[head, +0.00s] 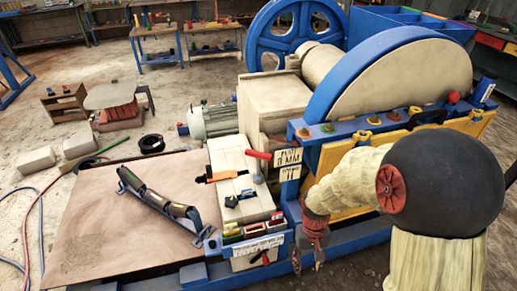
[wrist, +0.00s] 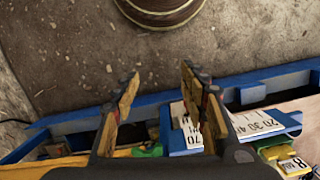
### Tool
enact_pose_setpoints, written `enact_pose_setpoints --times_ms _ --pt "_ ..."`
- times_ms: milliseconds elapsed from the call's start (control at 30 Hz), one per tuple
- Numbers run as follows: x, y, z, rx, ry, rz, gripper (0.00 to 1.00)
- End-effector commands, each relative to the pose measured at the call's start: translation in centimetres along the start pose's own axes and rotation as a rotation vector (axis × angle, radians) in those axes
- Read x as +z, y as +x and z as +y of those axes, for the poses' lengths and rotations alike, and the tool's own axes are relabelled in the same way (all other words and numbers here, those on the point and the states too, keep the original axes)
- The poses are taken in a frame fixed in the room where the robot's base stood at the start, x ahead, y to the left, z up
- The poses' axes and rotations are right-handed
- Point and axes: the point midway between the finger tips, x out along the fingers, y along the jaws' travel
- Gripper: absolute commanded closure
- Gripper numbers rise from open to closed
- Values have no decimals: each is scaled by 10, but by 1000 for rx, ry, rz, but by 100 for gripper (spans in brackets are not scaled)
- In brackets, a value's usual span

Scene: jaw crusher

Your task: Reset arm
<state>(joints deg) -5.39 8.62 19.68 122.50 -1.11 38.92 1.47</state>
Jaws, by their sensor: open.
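My arm, with a dark round joint and pale sleeves, reaches in from the right in the head view. My gripper (head: 308,264) points down beside the front blue rail of the jaw crusher (head: 390,80), right of a small tool tray (head: 252,232). In the wrist view my gripper (wrist: 160,84) has its two yellow-padded fingers apart, with nothing between them. Past the fingers lie a blue frame bar (wrist: 75,122) and the dirt floor. A white card with numbers (wrist: 255,124) is just right of the fingers. I cannot tell whether the gripper touches the rail.
A brown board (head: 110,215) carries a dark jointed part (head: 158,203). A pale block (head: 240,175) bears orange- and red-handled tools. A round brown object (wrist: 158,10) is at the wrist view's top. Hoses (head: 28,235) lie at left. Open floor shows beyond the board.

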Motion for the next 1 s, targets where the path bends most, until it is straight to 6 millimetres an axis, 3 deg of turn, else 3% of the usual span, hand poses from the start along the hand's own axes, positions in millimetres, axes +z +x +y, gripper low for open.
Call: enact_pose_setpoints --times_ms 33,200,500,900,1000 --pt "12 -24 2 -2 1 14 57" --pt "53 -87 7 -7 5 56 57" --pt "112 -176 14 -14 35 234 57" --pt "150 -286 24 -4 75 603 57" --pt "155 -298 25 -2 81 644 57"
